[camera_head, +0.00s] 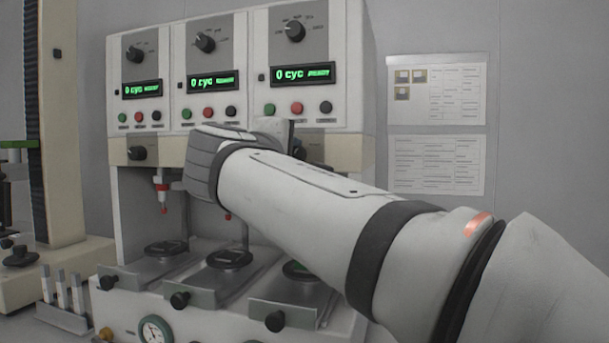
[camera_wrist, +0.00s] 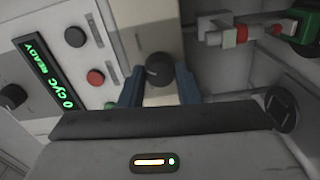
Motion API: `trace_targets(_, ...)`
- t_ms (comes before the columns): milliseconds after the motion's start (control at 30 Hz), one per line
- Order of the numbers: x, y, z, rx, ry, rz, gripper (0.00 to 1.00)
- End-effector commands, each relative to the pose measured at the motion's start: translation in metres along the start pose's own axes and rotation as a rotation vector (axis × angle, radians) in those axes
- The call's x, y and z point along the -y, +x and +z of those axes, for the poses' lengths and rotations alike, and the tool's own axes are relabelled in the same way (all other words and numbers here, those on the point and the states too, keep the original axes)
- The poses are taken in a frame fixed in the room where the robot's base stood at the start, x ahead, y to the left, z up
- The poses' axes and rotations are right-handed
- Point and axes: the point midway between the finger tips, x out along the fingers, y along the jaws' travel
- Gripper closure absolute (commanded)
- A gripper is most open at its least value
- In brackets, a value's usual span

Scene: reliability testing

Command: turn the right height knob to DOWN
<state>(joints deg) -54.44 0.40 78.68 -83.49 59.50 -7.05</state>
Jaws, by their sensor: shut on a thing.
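The right height knob (camera_wrist: 160,70) is a round black knob on a beige strip, in the wrist view. A faint pale mark shows on its face, but no label is legible around it. My gripper (camera_wrist: 160,82) has a blue finger on either side of the knob and is shut on it. The left station's height knob (camera_head: 137,153) is in plain view.
Above the strip, the right station has a green display (camera_head: 302,74) reading "0 cyc", a dial (camera_head: 295,31) and coloured buttons. Red-tipped plungers (camera_head: 163,195) hang over trays (camera_head: 160,262) below. A pillar machine (camera_head: 60,130) stands at the left.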

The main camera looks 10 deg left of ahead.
Motion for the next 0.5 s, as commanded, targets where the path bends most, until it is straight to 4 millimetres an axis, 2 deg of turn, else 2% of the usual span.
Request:
trace_targets(33,0.0059,0.0002,0.0005,0.001,0.044,-0.001,0.93)
trace_targets(500,0.0033,0.0004,0.0002,0.002,0.362,-0.002,0.93)
